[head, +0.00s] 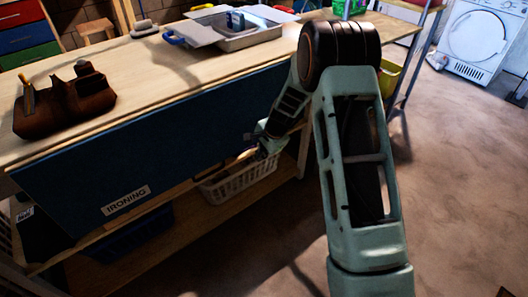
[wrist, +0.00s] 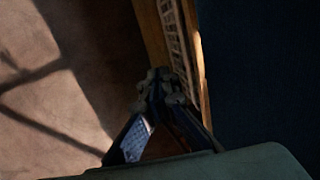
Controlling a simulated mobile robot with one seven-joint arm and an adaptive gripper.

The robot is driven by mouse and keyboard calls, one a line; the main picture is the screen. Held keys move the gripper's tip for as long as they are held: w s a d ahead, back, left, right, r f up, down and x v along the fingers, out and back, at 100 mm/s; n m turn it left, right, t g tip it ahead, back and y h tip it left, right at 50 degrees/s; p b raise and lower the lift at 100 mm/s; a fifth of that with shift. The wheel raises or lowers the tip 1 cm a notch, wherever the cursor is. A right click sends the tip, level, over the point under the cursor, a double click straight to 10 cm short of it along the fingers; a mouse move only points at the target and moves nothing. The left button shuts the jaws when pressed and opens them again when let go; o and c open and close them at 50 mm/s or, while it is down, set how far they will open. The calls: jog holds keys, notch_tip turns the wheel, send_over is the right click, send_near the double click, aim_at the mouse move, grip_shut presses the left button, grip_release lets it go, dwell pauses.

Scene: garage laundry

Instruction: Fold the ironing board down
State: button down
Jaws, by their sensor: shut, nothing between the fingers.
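The ironing board is a long dark blue panel (head: 150,140) with a white "IRONING" label (head: 127,200) near its lower left. In the head view it lies along the workbench's front, its upper edge near the bench top's edge. Its dark blue face (wrist: 260,75) also fills the right of the wrist view. My gripper (head: 258,138) is near the board's right end, partly hidden by my arm. In the wrist view my gripper (wrist: 160,80) has its fingertips together, with nothing visible between them. I cannot tell whether it touches the board.
The wooden workbench top (head: 140,85) holds a brown tool holder (head: 65,100) and a grey tray (head: 245,40). A white basket (head: 238,185) stands on the lower shelf (head: 165,230), below the board. The floor (head: 455,160) at the right is open, up to a white machine (head: 480,40).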

jog(key=s+d+p, duration=0.1)
jog(key=s+d, duration=0.5)
jog(key=s, duration=0.2)
jog(key=shift+s, duration=0.35)
